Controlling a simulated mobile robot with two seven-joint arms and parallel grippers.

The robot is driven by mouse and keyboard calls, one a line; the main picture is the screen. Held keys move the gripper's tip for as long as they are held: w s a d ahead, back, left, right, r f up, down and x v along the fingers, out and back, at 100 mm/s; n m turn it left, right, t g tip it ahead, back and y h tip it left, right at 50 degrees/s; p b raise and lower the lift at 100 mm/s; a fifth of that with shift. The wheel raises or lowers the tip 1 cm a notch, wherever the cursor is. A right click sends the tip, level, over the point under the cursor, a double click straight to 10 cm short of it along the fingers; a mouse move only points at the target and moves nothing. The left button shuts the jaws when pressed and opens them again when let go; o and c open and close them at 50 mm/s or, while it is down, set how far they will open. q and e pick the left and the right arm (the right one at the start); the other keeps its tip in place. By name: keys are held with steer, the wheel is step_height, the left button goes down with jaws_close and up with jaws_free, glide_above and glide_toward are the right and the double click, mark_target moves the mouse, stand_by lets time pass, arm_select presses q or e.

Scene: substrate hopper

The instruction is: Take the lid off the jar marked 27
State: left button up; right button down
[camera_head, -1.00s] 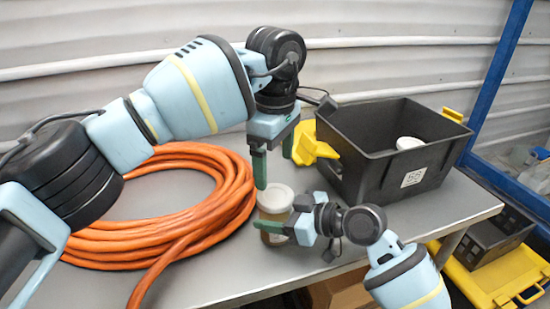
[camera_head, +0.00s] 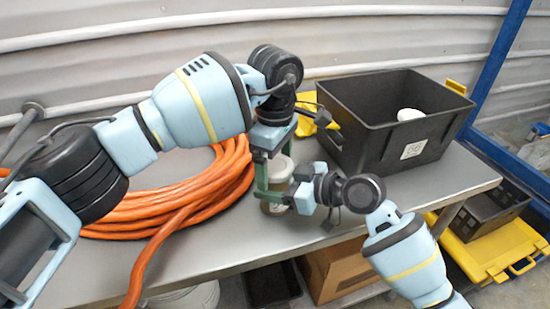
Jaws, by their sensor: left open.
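A jar (camera_head: 280,180) with a pale lid (camera_head: 281,165) and brownish contents stands upright on the grey table near its front edge. No number on it can be read. My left gripper (camera_head: 273,163) is open and points down at the lid, with one green finger at the lid's left side and the other finger partly hidden behind the lid or the gripper. I cannot tell whether they touch the lid. My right gripper (camera_head: 270,196) comes from the right, with one green finger across the front of the jar's body. Its other finger is hidden.
A coil of orange hose (camera_head: 165,205) lies left of the jar. A black bin (camera_head: 385,145) with a white label and a small white round thing (camera_head: 409,114) inside stands at the right. Yellow parts show behind the bin. A cardboard box (camera_head: 340,270) is below the table.

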arm_select(q)
steer(key=c, duration=1)
steer(key=n, duration=1)
steer(key=o, duration=1)
steer(key=shift+o, duration=0.4)
steer(key=shift+s+d, duration=0.1)
steer(key=shift+s, duration=0.05)
steer(key=shift+r, duration=0.1)
